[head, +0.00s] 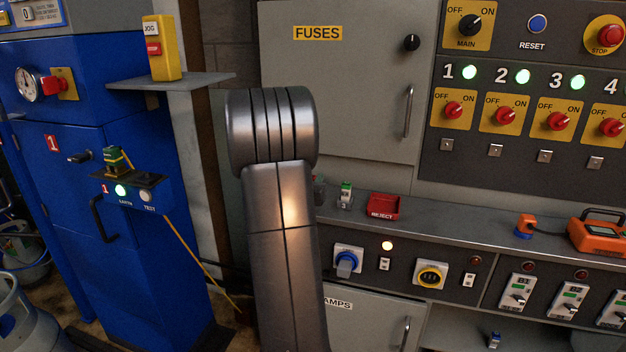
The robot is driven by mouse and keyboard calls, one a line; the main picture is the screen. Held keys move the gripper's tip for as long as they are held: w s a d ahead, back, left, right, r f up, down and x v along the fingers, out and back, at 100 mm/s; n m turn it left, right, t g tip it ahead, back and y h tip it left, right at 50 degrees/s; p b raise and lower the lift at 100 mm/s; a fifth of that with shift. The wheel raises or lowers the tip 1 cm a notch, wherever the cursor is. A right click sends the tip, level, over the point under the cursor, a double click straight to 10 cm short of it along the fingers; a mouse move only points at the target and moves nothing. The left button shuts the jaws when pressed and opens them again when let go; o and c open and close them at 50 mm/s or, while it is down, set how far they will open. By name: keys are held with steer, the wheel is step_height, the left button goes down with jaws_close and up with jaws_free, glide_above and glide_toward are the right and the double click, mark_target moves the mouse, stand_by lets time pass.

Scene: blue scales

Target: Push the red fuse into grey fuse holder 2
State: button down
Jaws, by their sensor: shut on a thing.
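My arm rises through the middle of the head view and hides part of the shelf behind it. My gripper is not in view. No red fuse can be made out. A small grey holder (345,197), seemingly marked 3, stands on the shelf right of my arm and has some green on it. A grey piece (319,190) beside it is partly hidden by my arm; I cannot tell whether it is holder 2.
A red REJECT tray (384,207) sits on the shelf right of the holder. The grey FUSES cabinet (350,90) is closed behind. An orange tester (598,234) stands at the right. A blue cabinet (150,230) with a small shelf (190,82) is at the left.

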steer(key=shift+f, duration=0.3)
steer(key=c, duration=1.2)
jaws_free()
steer(key=shift+o, duration=0.2)
steer(key=shift+s, duration=0.1)
steer(key=p+v, duration=0.1)
steer(key=v, duration=1.2)
steer(key=shift+s, duration=0.3)
steer(key=shift+w+a+r, duration=0.1)
steer(key=shift+a, duration=0.05)
steer(key=b+x, duration=0.1)
steer(key=x, duration=1.2)
steer(key=shift+w, duration=0.35)
steer(key=shift+r, duration=0.25)
